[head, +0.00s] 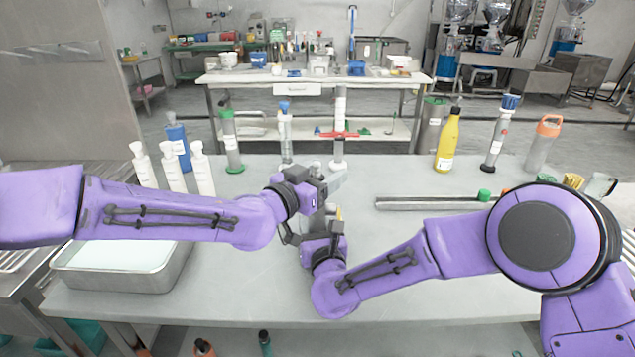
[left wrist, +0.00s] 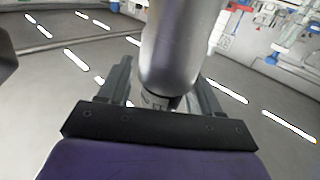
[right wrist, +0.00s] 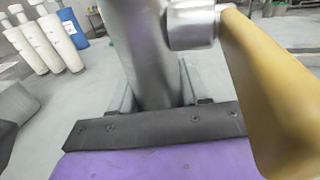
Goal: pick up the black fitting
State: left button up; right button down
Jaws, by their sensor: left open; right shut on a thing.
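A silver metal cylinder (right wrist: 140,45) stands between the fingers of my right gripper (right wrist: 155,80), which is shut on it. A side knob with a yellow-brown handle (right wrist: 265,90) sticks out from it to the right. In the left wrist view a silver cylinder (left wrist: 182,45) reaches down between the fingers of my left gripper (left wrist: 163,88), which is open around its lower end. A small dark part with pale marks (left wrist: 158,101) shows at that end; I cannot tell whether it is the black fitting. In the head view both wrists hide most of the metal piece (head: 318,218).
White bottles (head: 172,167) and a blue bottle (head: 178,145) stand at the left, behind my left arm. A metal tray (head: 125,265) lies at the front left. A yellow bottle (head: 448,142) and a long metal trough (head: 430,202) are at the right. The front middle of the table is clear.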

pick_arm(q)
jog(key=c, duration=1)
pick_arm(e)
jog(key=shift+c, duration=2.3)
grip_release()
pick_arm(q)
notch_tip(320, 180, up, 10)
jog(key=shift+r, duration=0.1)
pick_arm(e)
jog(key=shift+s, duration=0.15)
